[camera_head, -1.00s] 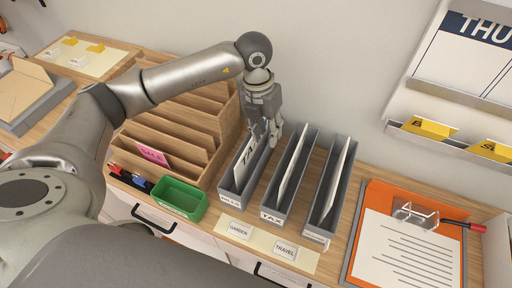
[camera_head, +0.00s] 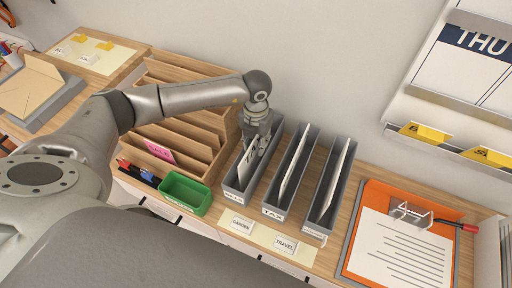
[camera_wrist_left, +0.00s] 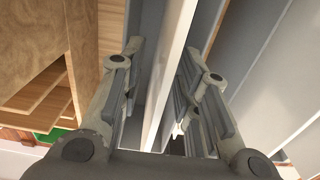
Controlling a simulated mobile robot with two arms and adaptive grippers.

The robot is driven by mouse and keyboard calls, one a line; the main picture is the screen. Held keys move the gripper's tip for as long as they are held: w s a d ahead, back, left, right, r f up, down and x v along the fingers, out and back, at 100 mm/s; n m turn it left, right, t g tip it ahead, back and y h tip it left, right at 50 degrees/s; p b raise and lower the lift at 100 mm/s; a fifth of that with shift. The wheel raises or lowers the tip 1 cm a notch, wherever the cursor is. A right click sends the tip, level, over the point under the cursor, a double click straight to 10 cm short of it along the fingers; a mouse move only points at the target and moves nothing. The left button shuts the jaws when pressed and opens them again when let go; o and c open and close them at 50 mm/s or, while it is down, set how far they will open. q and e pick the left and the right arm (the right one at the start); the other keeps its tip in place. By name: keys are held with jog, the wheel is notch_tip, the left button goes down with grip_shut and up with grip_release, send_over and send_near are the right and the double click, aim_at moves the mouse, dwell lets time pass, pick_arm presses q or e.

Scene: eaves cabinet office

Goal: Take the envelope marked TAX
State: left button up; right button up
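The white envelope marked TAX (camera_head: 243,172) stands on edge in the leftmost of three grey upright holders (camera_head: 233,192). The label on that holder's front is too small to read surely. The middle holder's label (camera_head: 273,213) reads TAX, and it holds another white envelope (camera_head: 295,165). My left gripper (camera_head: 257,150) is down at the back part of the leftmost holder. In the left wrist view the open fingers (camera_wrist_left: 160,55) stand on both sides of the white envelope (camera_wrist_left: 170,85), with gaps beside it. My right gripper is not in view.
A stepped wooden sorter (camera_head: 180,135) with a pink card stands left of the holders. A green tray (camera_head: 186,194) sits in front of it. A third grey holder (camera_head: 325,200) and an orange clipboard (camera_head: 372,195) are to the right. The wall is close behind.

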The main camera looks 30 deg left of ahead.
pick_arm(q)
jog(key=shift+f, duration=0.6)
grip_shut()
